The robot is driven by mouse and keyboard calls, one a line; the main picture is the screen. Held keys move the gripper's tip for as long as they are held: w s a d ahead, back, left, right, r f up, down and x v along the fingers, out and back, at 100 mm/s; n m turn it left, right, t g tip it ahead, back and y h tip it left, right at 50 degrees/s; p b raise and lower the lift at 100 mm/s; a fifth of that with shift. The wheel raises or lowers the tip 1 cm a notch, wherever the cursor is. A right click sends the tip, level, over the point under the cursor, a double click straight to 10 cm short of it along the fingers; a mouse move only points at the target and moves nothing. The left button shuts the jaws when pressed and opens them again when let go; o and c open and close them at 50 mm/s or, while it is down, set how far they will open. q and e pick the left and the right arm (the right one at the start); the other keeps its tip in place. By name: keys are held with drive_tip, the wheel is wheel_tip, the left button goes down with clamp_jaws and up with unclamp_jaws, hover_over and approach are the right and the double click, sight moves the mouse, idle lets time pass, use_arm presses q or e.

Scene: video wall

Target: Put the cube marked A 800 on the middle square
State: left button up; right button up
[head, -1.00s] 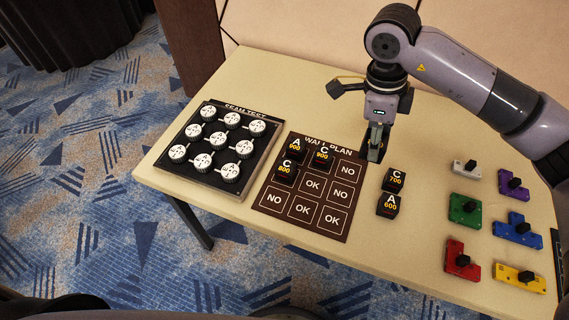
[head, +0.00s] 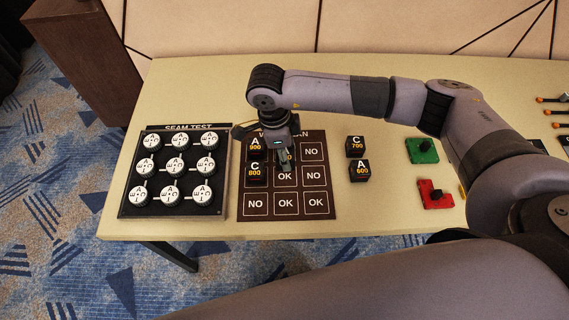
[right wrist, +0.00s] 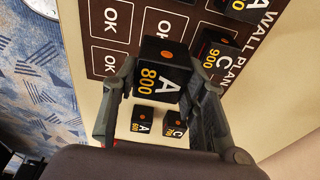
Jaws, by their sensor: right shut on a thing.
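The black cube marked A 800 (right wrist: 163,72) is between the fingers of my right gripper (right wrist: 160,82) in the right wrist view, with an orange dot on it. In the head view my right gripper (head: 284,164) is over the upper middle of the brown WALL PLAN board (head: 318,208), and its held cube is hard to make out. The middle square (head: 286,178), marked OK, lies just below the gripper in the picture and is partly covered. I cannot tell the cube's height above the board. My left gripper is not in view.
On the board, cube A 900 (head: 254,147) is top left, C 800 (head: 254,172) middle left, and C 900 (right wrist: 216,50) top middle. Cubes C 700 (head: 356,146) and A 600 (head: 359,170) stand to the right. The SEAM TEST tray (head: 220,213) is left.

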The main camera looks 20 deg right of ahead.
wheel_tip(320, 180, down, 3)
wheel_tip(320, 180, down, 4)
drive_tip(key=shift+p, duration=0.4)
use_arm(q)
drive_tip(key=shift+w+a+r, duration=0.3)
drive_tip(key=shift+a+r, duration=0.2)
use_arm(e)
drive_tip(key=shift+f, duration=0.2)
drive_tip(key=o, duration=1.2)
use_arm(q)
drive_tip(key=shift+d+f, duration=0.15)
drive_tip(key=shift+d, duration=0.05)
use_arm(e)
drive_tip(key=shift+r, duration=0.1)
